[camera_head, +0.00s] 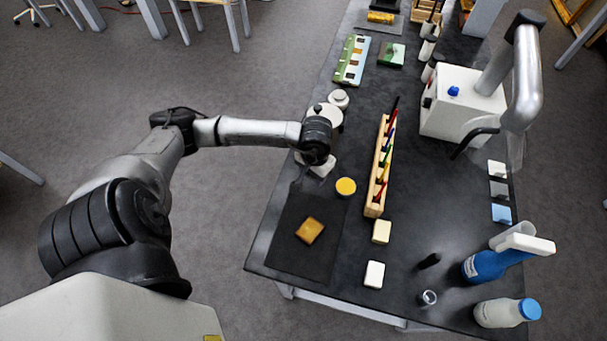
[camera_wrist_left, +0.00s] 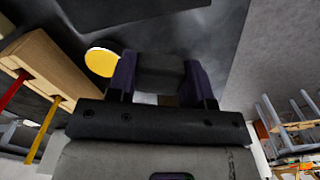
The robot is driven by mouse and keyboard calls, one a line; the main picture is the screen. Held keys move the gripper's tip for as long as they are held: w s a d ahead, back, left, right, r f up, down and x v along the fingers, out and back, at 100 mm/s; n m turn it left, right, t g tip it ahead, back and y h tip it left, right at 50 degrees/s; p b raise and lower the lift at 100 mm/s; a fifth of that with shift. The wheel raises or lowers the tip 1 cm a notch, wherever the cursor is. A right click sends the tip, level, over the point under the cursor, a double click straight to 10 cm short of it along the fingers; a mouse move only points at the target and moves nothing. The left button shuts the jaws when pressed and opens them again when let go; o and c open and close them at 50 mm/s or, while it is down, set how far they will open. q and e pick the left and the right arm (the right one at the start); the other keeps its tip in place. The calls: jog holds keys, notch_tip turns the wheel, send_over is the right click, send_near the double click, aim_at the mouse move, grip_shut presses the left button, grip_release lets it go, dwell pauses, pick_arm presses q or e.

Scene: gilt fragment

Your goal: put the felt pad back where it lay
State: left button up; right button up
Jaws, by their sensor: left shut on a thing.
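My left gripper (camera_wrist_left: 160,85) is shut on a dark grey block, which I take to be the felt pad (camera_wrist_left: 160,72), between its two fingers in the left wrist view. In the head view my left gripper (camera_head: 303,184) is a dark, partly hidden shape below the wrist, over the far left edge of the dark mat (camera_head: 282,262); the pad cannot be made out there. A gilt square fragment (camera_head: 309,230) lies on the mat.
A yellow disc (camera_head: 346,186) sits close right of the gripper. A wooden rack (camera_head: 374,209) of coloured tools stands further right, with two pale blocks (camera_head: 381,231) (camera_head: 374,274) in front. Bottles (camera_head: 483,267) (camera_head: 500,313) stand at the right front. A white machine (camera_head: 455,105) stands behind.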

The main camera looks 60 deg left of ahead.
pick_arm(q)
send_over(303, 181)
notch_tip(303, 181, down, 3)
jog(key=shift+r, duration=0.15)
jog(key=shift+f, duration=2)
jog(key=shift+f, duration=0.2)
jog(key=o, duration=0.8)
jog(key=shift+r, duration=0.1)
jog(key=shift+o, duration=0.2)
jog(key=shift+r, duration=0.1)
